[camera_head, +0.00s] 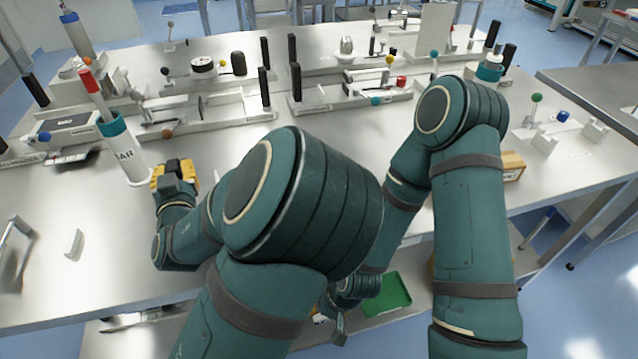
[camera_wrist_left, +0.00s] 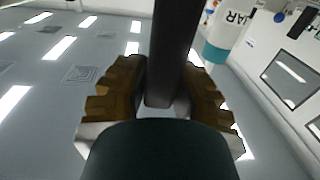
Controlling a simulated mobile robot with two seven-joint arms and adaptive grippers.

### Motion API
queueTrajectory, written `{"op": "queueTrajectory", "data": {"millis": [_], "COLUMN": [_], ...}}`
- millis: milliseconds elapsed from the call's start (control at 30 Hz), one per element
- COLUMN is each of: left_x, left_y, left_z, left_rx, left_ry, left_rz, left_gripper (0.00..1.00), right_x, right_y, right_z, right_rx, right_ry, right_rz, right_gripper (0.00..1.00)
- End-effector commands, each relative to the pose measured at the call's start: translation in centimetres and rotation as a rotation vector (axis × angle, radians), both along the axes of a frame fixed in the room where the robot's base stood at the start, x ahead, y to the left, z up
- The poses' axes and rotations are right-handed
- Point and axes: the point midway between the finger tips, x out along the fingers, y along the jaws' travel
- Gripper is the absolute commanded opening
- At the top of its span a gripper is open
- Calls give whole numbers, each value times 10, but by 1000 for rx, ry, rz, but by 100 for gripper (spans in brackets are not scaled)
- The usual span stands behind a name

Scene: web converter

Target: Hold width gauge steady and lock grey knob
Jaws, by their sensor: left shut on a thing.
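My left gripper (camera_head: 178,172), with brown-yellow fingers, is low over the left part of the steel table, just right of a white jar with a teal rim (camera_head: 125,148). In the left wrist view its fingers (camera_wrist_left: 158,95) are shut on a dark grey bar (camera_wrist_left: 178,45) that runs up out of the picture. I cannot tell whether this bar belongs to the width gauge. I cannot pick out the grey knob for sure. My right arm bends down to the table's front edge. Its gripper (camera_head: 338,326) is small there and partly hidden by my left arm.
Several fixtures with black posts and coloured ball knobs stand along the back of the table (camera_head: 100,215). A green tray (camera_head: 388,294) lies below the front edge. A small white block (camera_head: 73,243) is at the left front, with bare table around it.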

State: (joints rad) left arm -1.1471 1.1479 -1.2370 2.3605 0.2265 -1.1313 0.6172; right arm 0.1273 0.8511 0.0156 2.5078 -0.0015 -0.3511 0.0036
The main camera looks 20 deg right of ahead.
Motion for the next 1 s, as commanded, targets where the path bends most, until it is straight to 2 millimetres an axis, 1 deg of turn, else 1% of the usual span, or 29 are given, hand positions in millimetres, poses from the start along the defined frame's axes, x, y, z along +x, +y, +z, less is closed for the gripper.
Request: {"op": "queueTrajectory", "data": {"millis": [467, 1000], "left_x": [1, -1], "left_y": [0, 0], "left_z": [1, -9], "left_rx": [-4, -1], "left_ry": [-5, 8], "left_rz": [0, 0], "left_gripper": [0, 0], "right_x": [0, 0], "right_y": [0, 0], "right_z": [-1, -7], "right_rx": [0, 0], "right_ry": [0, 0], "right_rz": [0, 0], "right_gripper": [63, 63]}}
